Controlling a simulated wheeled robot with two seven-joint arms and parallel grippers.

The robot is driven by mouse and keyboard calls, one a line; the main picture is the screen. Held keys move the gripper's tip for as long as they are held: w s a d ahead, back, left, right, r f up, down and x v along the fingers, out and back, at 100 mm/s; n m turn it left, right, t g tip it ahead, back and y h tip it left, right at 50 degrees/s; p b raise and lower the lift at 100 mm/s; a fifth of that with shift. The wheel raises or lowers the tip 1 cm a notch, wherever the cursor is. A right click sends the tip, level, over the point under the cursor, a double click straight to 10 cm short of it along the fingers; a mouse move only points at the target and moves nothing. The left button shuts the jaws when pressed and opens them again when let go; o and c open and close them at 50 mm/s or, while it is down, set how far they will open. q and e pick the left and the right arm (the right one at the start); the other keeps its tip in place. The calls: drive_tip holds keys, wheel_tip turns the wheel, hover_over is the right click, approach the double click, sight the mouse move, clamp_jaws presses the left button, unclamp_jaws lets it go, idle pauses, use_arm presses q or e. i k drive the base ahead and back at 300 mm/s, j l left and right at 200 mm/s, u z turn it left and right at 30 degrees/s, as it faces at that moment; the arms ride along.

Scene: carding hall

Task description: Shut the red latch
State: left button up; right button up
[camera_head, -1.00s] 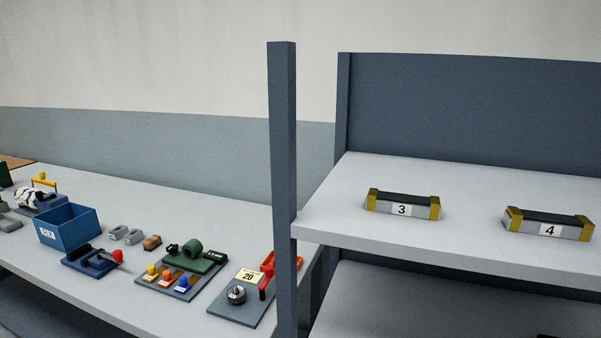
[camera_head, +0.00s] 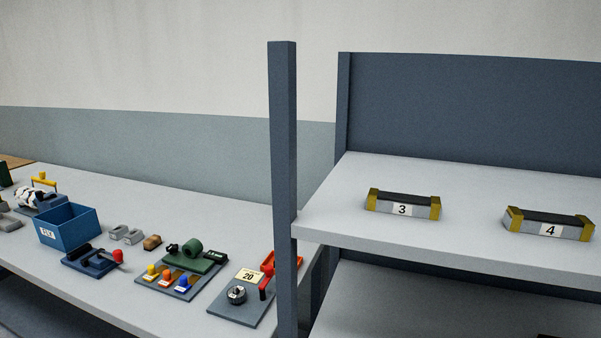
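Two red-handled parts show on the long bench at left; I cannot tell which one is the latch. A red upright handle (camera_head: 264,286) stands on a grey plate (camera_head: 233,311) with a black-and-silver dial (camera_head: 236,295) and a card marked 20 (camera_head: 249,275). A red knob (camera_head: 117,255) sits at the right end of a dark blue device (camera_head: 91,261). Whether either is open or shut is too small to tell. Neither of my grippers is in view.
A grey post (camera_head: 284,180) stands between the bench (camera_head: 150,205) and a shelf (camera_head: 460,246) holding blocks marked 3 (camera_head: 402,205) and 4 (camera_head: 548,225). A blue bin (camera_head: 67,228), a green device (camera_head: 194,256) and several coloured knobs crowd the bench. Its back strip is clear.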

sight(269, 269)
drive_tip(key=k+j+z, duration=0.1)
drive_tip(key=j+z, duration=0.25)
drive_tip(key=k+j+z, duration=0.1)
drive_tip(key=z, duration=0.3)
drive_tip(key=k+j+z, duration=0.15)
drive_tip(key=z, duration=0.2)
